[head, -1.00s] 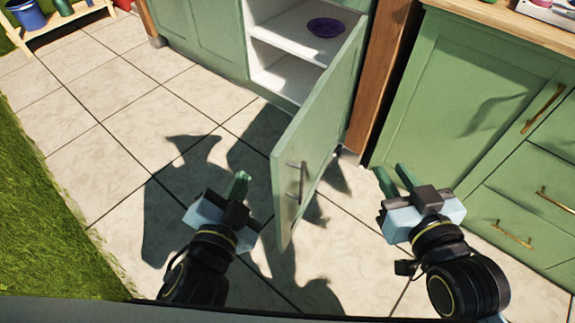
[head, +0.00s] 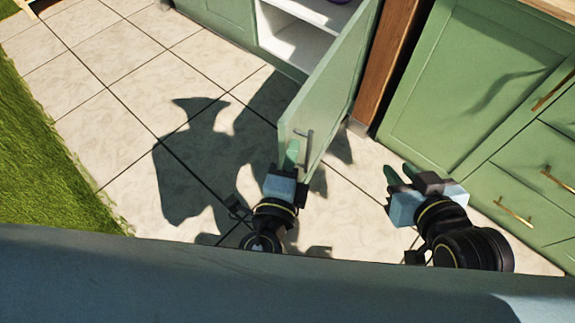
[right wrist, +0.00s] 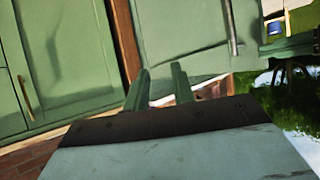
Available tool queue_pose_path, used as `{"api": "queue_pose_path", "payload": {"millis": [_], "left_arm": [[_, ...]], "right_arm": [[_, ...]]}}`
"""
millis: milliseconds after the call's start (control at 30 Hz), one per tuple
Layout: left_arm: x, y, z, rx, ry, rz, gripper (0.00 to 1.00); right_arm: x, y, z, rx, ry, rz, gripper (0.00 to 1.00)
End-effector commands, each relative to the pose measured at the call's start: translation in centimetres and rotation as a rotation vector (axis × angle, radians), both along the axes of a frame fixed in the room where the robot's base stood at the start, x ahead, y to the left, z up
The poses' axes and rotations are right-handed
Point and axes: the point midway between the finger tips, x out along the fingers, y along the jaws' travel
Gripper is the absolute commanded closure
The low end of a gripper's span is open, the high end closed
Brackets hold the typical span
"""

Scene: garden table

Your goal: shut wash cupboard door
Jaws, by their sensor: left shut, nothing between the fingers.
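The green wash cupboard door (head: 335,85) stands wide open in the head view, swung out from a cupboard with a white interior (head: 300,40). Its grey bar handle (head: 303,140) is near the free edge. My left gripper (head: 291,152) is shut and empty, at the lower free end of the door beside the handle; I cannot tell if it touches. My right gripper (head: 400,173) is open and empty, to the right of the door and apart from it. The right wrist view shows its two fingers (right wrist: 160,88) with a gap, and a green door panel with a grey handle (right wrist: 233,28) beyond.
A wooden post (head: 388,70) stands between the cupboard and a green cabinet (head: 440,90) with brass handles on the right. Pale tiled floor (head: 110,90) is clear to the left, with grass (head: 40,180) at the far left.

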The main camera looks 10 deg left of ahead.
Motion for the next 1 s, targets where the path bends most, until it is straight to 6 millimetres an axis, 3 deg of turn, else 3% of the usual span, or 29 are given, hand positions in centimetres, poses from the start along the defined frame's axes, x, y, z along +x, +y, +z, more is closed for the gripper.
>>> {"api": "queue_pose_path", "payload": {"millis": [100,300,767,1000], "left_arm": [[2.0,-0.3,0.1,-0.001,-0.001,0.001,1.0],[3.7,-0.5,0.0,0.0,0.0,0.001,1.0],[3.9,-0.4,0.0,0.0,0.0,-0.003,1.0],[4.6,0.6,0.1,0.002,-0.001,-0.044,1.0]], "right_arm": [[-0.3,-0.1,-0.3,-0.007,0.027,-0.002,0.75],[-0.5,-0.3,-0.7,-0.014,0.054,-0.004,0.75],[-0.7,-0.4,-0.9,-0.015,0.06,-0.005,0.75],[-1.0,-0.5,-1.2,-0.022,0.086,-0.007,0.75]]}}
